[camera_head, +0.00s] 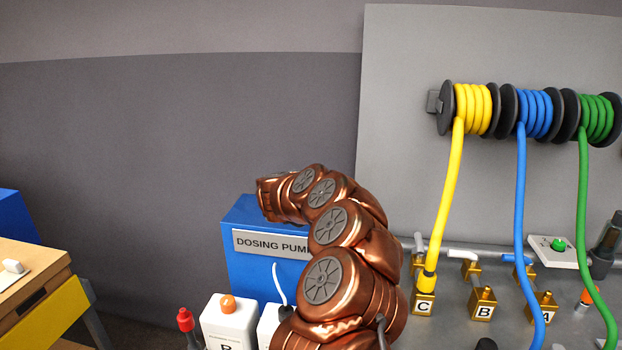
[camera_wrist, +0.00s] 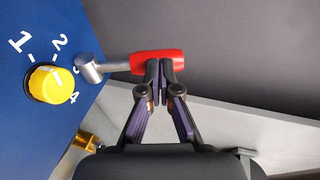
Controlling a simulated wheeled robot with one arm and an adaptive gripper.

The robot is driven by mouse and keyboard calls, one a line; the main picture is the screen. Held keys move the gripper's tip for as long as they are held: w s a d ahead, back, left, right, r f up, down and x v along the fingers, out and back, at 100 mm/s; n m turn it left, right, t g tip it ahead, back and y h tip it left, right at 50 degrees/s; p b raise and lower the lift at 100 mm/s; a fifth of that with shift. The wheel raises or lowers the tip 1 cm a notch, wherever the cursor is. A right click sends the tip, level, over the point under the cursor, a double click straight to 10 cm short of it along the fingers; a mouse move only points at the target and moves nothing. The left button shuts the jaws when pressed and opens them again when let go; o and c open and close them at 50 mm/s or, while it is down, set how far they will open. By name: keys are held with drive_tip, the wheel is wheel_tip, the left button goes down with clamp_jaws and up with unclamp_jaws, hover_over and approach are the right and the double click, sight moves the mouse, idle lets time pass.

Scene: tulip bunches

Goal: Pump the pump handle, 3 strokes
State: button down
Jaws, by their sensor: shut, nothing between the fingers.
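The dosing pump is a blue box (camera_head: 238,215) with a white "DOSING PUMP" label, partly hidden behind my arm in the head view. In the wrist view its blue face (camera_wrist: 30,105) fills the left side. The pump handle is a silver lever (camera_wrist: 112,66) with a red grip (camera_wrist: 143,62), sticking out to the right from the blue face. My gripper (camera_wrist: 158,72) is shut, with its fingertips at the right part of the red grip, overlapping it in the picture. I cannot tell if they touch it. My gripper is hidden in the head view.
A yellow knob (camera_wrist: 49,83) with numbers around it sits left of the handle. White bottles (camera_head: 229,325) stand in front of the pump. Yellow (camera_head: 449,200), blue (camera_head: 521,200) and green (camera_head: 584,200) hoses hang at the right above brass fittings (camera_head: 482,303).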

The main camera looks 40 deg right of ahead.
idle(0.3)
drive_tip(key=r+b+v, duration=0.1)
drive_tip(key=b+v, duration=0.1)
drive_tip(key=v, duration=1.2)
drive_tip(key=shift+w, duration=0.15)
drive_tip(key=shift+d, duration=0.15)
idle(0.3)
